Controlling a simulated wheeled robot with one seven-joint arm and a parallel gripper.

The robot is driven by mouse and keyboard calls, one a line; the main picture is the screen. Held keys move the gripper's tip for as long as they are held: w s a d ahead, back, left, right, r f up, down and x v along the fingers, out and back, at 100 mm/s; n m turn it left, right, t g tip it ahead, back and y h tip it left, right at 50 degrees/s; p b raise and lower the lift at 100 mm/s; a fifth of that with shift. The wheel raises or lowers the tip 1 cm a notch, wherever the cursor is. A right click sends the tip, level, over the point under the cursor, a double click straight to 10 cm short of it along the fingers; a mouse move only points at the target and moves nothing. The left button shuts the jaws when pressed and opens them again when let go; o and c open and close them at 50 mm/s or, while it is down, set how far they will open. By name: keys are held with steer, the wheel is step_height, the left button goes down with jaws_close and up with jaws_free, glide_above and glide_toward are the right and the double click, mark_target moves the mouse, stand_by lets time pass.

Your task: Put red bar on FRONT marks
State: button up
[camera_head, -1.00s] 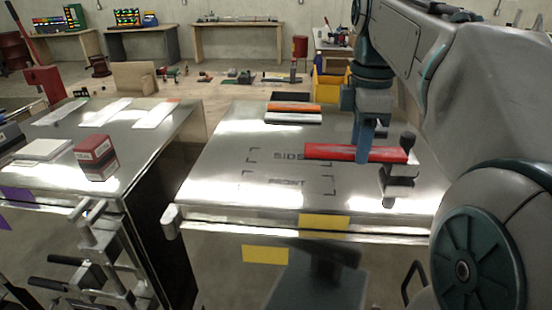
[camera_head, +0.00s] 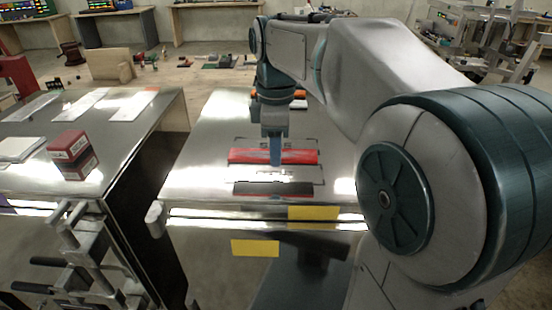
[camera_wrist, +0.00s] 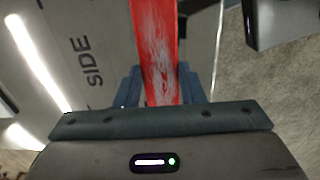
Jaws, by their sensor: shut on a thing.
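My gripper (camera_head: 275,160) is shut on the red bar (camera_head: 243,156) near its middle. The bar lies crosswise in the head view and appears raised above the shiny trailer top (camera_head: 200,165). In the wrist view the red bar (camera_wrist: 157,45) runs between the blue fingers of my gripper (camera_wrist: 160,88). The SIDE marks (camera_wrist: 93,62) show left of the bar there; in the head view the bar and gripper partly cover them. The FRONT marks (camera_head: 250,177) lie on the near side of the bar, with the lettering washed out by glare.
A white bar (camera_head: 300,104) lies at the back of the same top. A red box (camera_head: 72,154) stands on the left trailer. Yellow labels (camera_head: 313,213) mark the near edge.

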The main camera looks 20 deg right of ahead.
steer(key=shift+f, duration=1.8)
steer(key=shift+f, duration=0.1)
steer(key=o, duration=1)
step_height(320, 180, up, 12)
steer(key=shift+r+p, duration=0.15)
steer(key=shift+p, duration=0.25)
